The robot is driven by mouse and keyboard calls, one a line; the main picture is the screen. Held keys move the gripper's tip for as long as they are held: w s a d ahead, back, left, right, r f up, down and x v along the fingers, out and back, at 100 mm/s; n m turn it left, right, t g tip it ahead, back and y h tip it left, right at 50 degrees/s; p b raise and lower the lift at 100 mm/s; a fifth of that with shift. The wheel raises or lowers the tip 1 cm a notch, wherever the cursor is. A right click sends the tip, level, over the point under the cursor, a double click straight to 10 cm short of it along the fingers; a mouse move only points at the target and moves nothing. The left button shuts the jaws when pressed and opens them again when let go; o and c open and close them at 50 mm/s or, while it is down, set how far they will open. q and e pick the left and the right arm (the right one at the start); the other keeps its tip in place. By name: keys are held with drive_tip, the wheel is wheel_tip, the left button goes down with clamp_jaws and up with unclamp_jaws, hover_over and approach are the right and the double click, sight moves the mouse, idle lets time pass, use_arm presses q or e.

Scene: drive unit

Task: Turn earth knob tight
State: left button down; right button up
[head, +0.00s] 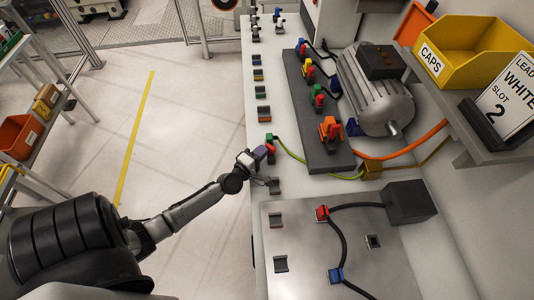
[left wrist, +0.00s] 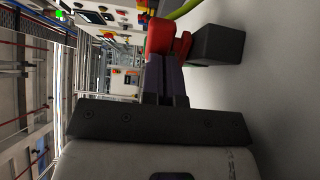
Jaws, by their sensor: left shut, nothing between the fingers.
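A small red knob (head: 271,149) with a green part (head: 269,138) beside it sits at the end of a green-yellow cable (head: 291,154), near the bench's left edge. In the left wrist view the red knob (left wrist: 166,36) stands right in front of my fingertips, against a dark block (left wrist: 218,45). My left gripper (head: 262,153) is shut with nothing between its purple fingers. In the left wrist view the left gripper (left wrist: 164,62) appears to touch or nearly touch the red knob; I cannot tell which. My right gripper is not in view.
A dark terminal rail (head: 330,163) with coloured clamps and a grey motor (head: 375,90) stand to the right. A metal plate (head: 300,240) with red and blue clamps lies nearer. Small holders line the bench's left edge. A yellow bin (head: 470,50) sits on the shelf.

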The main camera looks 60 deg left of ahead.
use_arm(q)
drive_tip(key=shift+a, duration=0.35)
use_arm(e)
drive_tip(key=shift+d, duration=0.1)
use_arm(q)
drive_tip(key=shift+w+a, duration=0.25)
drive_tip(key=shift+a, duration=0.15)
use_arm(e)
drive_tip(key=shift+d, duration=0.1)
use_arm(q)
drive_tip(key=shift+w, duration=0.15)
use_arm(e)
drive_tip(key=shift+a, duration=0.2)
use_arm(q)
drive_tip(key=shift+r, duration=0.1)
drive_tip(key=shift+s, duration=0.4)
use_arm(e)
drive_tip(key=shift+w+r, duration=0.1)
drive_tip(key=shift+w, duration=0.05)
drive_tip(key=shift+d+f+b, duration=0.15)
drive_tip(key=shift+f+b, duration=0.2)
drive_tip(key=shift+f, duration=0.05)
use_arm(q)
drive_tip(key=v, duration=1.3)
